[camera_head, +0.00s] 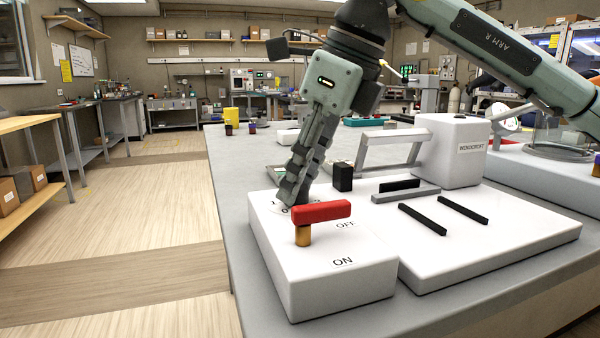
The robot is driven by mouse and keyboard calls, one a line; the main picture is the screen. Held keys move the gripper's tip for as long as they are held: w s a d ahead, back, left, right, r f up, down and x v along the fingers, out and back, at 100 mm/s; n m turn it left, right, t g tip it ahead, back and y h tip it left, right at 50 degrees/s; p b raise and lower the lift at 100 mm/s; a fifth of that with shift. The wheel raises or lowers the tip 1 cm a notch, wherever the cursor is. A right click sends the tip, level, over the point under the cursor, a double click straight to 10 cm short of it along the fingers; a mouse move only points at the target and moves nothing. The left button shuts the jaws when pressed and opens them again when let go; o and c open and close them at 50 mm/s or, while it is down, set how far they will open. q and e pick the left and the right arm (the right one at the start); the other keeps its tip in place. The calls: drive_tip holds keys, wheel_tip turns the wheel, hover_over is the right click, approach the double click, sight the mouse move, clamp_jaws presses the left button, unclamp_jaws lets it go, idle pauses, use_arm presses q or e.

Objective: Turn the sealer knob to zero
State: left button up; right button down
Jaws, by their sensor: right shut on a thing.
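The sealer is a white machine with a low front box (335,285), a flat bed (480,250) and a taller labelled block (455,150) behind. My right gripper (292,190) reaches down to the far left part of the front box and is shut. Its fingers are at the printed dial marks (283,209), where part of the numbering shows. The knob itself is hidden behind the fingers, so its pointing direction cannot be told. My left gripper is out of view.
A grey frame handle (390,150) and a small black block (343,177) are right of the gripper. Black bars (422,219) lie on the bed. The grey bench (228,180) has a clear strip left of the sealer. Small containers (252,127) stand farther back.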

drive_tip(key=shift+r, duration=0.1)
idle(0.3)
drive_tip(key=c, duration=1.2)
unclamp_jaws()
drive_tip(key=v, duration=1.2)
